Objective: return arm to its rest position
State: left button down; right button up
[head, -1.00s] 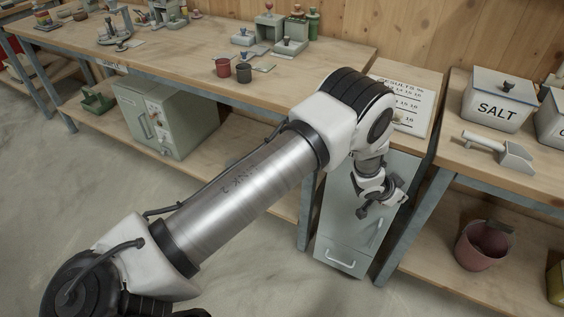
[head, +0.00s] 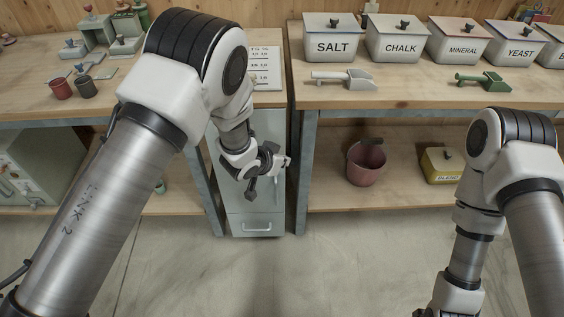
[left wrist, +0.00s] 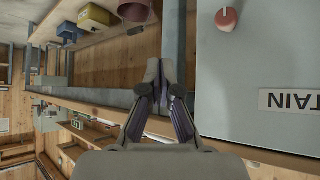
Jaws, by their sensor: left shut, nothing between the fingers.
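My left arm reaches in from the left in the head view, with its white elbow and black bands above the bench. My left gripper (head: 262,183) hangs below it, in front of the grey drawer cabinet (head: 257,205) between the two benches. In the left wrist view its fingers (left wrist: 160,66) are together with nothing between them. My right arm comes in at the right edge, bent downward. My right gripper (head: 445,298) shows only in part at the bottom edge, its fingertips cut off.
The right bench (head: 420,94) carries lidded bins marked salt, chalk, mineral and yeast, with two scoops. A reddish bucket (head: 366,165) and a yellow box (head: 441,166) stand on its lower shelf. Two cups stand on the left bench. The floor in front is clear.

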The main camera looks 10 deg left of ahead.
pick_arm(q)
jog(key=s+a+f+n+g+y+p, duration=0.1)
jog(key=s+a+f+n+g, duration=0.1)
jog(key=s+a+f, duration=0.35)
jog(key=s+a+f+n+g+y+p, duration=0.1)
jog(key=s+a+f+n, duration=0.15)
jog(key=s, duration=0.65)
jog(key=s+a+f+g+y, duration=0.1)
jog(key=s+a, duration=0.3)
jog(key=s, duration=0.8)
jog(key=s+a+f+n+g+y+p, duration=0.1)
jog(key=s+a+g, duration=0.3)
jog(key=s, duration=0.8)
jog(key=shift+g, duration=0.3)
pick_arm(e)
notch_tip(320, 180, up, 4)
jog(key=shift+s+f, duration=0.15)
jog(key=shift+f, duration=0.05)
pick_arm(q)
jog(key=shift+s+f, duration=0.1)
